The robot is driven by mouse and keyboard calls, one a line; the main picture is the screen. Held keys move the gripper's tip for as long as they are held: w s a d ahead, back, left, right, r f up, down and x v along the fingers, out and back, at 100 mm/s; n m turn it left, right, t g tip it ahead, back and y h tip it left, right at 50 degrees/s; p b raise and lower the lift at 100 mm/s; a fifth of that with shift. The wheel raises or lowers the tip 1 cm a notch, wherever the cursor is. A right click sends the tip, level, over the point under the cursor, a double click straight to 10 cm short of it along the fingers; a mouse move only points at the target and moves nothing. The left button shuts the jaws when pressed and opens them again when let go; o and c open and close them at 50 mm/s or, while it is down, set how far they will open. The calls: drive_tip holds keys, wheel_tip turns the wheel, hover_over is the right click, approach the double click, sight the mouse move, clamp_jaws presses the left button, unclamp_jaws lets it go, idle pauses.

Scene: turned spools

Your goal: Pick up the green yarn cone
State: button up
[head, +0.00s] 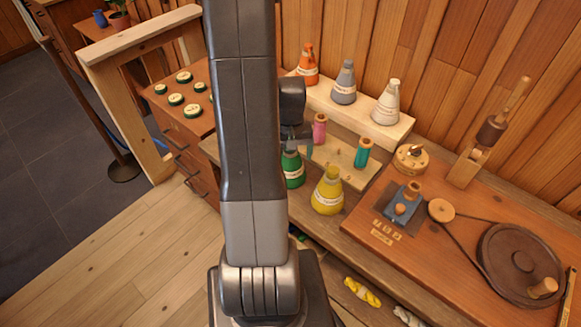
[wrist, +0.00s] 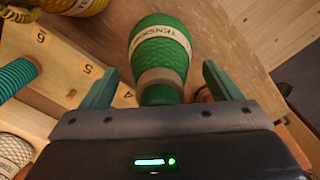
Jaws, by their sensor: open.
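The green yarn cone (head: 292,172) stands upright on the wooden bench, left of the yellow cone. My arm hides its left side in the head view. In the wrist view the green cone (wrist: 160,52) has a pale printed band, and its narrow neck points toward my gripper. My gripper (wrist: 161,84) is open, with one teal finger on each side of the cone's neck. Gaps show between the fingers and the cone, so I see no contact. In the head view my gripper (head: 298,142) is just above the cone, partly hidden by my arm.
The yellow cone (head: 327,195) stands close on the right. A numbered wooden board (head: 340,157) behind holds a pink spool (head: 319,128) and a teal spool (head: 363,153). A raised shelf (head: 357,125) carries orange, grey and cream cones. A winder wheel (head: 520,262) is at the right.

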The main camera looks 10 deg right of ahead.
drive_tip(key=c, duration=1.7)
drive_tip(key=shift+r, duration=0.15)
drive_tip(key=shift+c, duration=0.2)
